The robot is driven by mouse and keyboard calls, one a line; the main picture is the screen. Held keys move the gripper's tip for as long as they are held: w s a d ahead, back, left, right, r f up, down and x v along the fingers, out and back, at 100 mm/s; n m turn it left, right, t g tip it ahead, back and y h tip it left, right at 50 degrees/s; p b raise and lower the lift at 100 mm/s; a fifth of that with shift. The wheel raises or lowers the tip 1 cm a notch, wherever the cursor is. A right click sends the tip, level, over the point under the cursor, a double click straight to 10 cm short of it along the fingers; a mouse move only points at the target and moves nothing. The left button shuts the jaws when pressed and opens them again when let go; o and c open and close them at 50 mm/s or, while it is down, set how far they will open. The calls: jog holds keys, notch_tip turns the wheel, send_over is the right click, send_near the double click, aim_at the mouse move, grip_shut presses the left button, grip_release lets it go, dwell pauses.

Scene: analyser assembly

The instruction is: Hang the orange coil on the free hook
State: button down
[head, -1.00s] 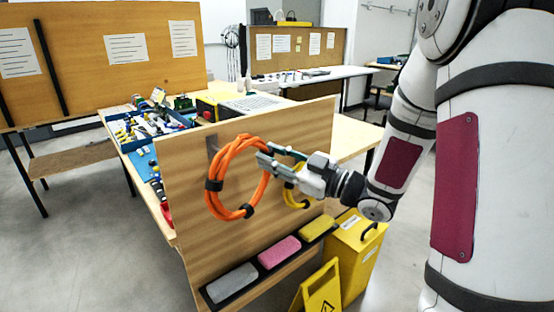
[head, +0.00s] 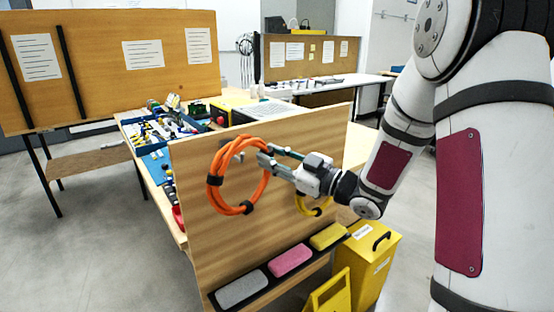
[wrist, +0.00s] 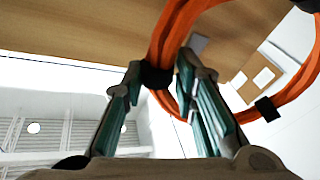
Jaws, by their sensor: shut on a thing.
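The orange coil (head: 213,178) is a ring of cable with black bands, held upright in front of the wooden board (head: 205,240). My gripper (head: 263,157) is shut on its upper right side. In the wrist view the coil (wrist: 172,35) passes at the fingertips (wrist: 160,75), with a black band between them. A grey hook (head: 238,156) on the board shows through the upper part of the ring. I cannot tell whether the coil touches it. A yellow coil (head: 318,210) hangs on the board to the right, partly hidden behind my gripper.
A ledge below holds a grey (head: 242,289), a pink (head: 290,260) and a yellow block (head: 328,236). A yellow bin (head: 368,265) and a yellow floor sign (head: 330,295) stand at the lower right. A blue tray of parts (head: 150,135) lies on the table behind the board.

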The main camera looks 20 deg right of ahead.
jog(key=shift+w+a+f, duration=0.1)
jog(key=shift+w+a, duration=0.15)
jog(key=shift+w, duration=0.5)
jog(key=shift+w+a, duration=0.25)
jog(key=shift+w, duration=0.5)
jog(key=shift+w+a+f+b, duration=0.1)
jog(key=shift+w+f+b, duration=0.2)
jog(key=shift+f+b, duration=0.45)
jog(key=shift+w+a+f+b, duration=0.1)
jog(key=shift+w+f+b, duration=0.2)
jog(key=shift+f+b, duration=0.35)
jog(key=c, duration=1.2)
grip_release()
